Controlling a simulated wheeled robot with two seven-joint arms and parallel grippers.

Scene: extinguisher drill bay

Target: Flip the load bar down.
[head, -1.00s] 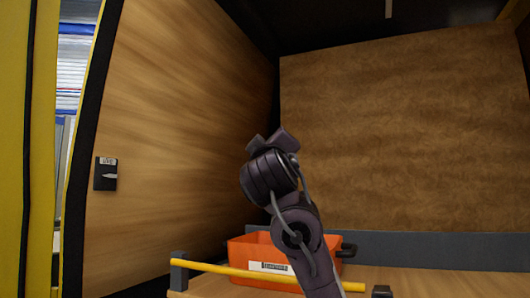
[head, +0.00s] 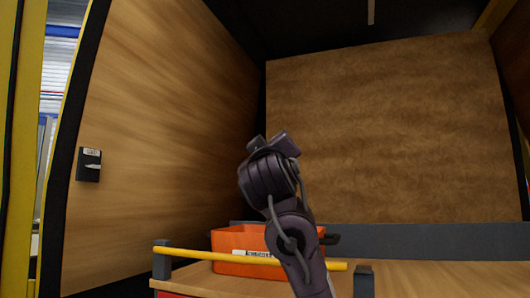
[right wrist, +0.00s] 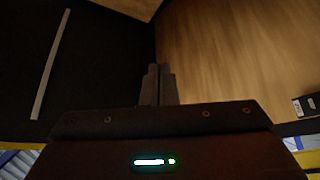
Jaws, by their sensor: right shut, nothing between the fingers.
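The yellow load bar (head: 195,255) runs across the front of the shelf, low in the head view. Its left end is at a dark post (head: 161,260), and its right end is near a second dark post (head: 364,282). My right arm crosses in front of the bar near its right part and hides a bit of it. My right gripper (head: 272,143) is raised well above the bar, apart from it. In the right wrist view its fingers (right wrist: 158,85) are together and empty, and the bar does not show. My left gripper is not in view.
An orange bin (head: 228,240) with a label stands on the wooden shelf (head: 430,275) behind the bar. A wood-lined wall with a small black box (head: 89,164) is on the left. The shelf to the right is clear.

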